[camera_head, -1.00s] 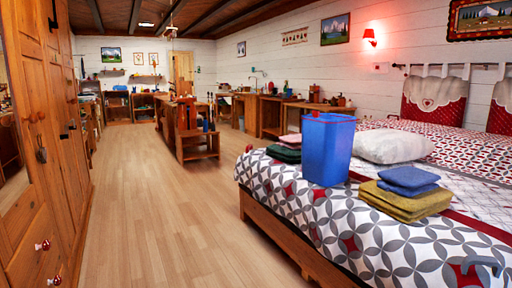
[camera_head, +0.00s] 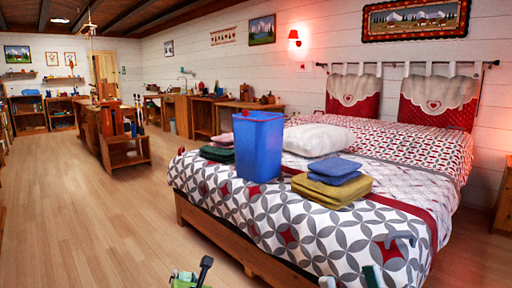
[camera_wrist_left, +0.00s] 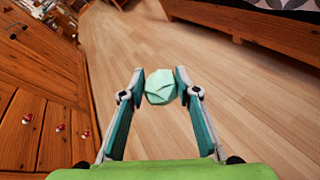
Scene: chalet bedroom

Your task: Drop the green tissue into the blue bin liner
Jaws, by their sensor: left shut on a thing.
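The green tissue (camera_wrist_left: 160,87) is a crumpled pale-green ball in the left wrist view. My left gripper (camera_wrist_left: 161,84) is shut on it, one fingertip at each side, above the wooden floor. The blue bin liner (camera_head: 259,148) stands upright on the near left part of the bed, farther off than my left gripper. My right gripper (camera_head: 349,281) shows only its fingertips at the bottom edge, apart with nothing seen between them.
The bed (camera_head: 300,236) fills the right. Folded yellow cloths (camera_head: 332,192) with blue cloths (camera_head: 335,170) on top lie beside the bin liner. A white pillow (camera_head: 315,140) lies behind. Floor (camera_head: 90,210) is clear at left.

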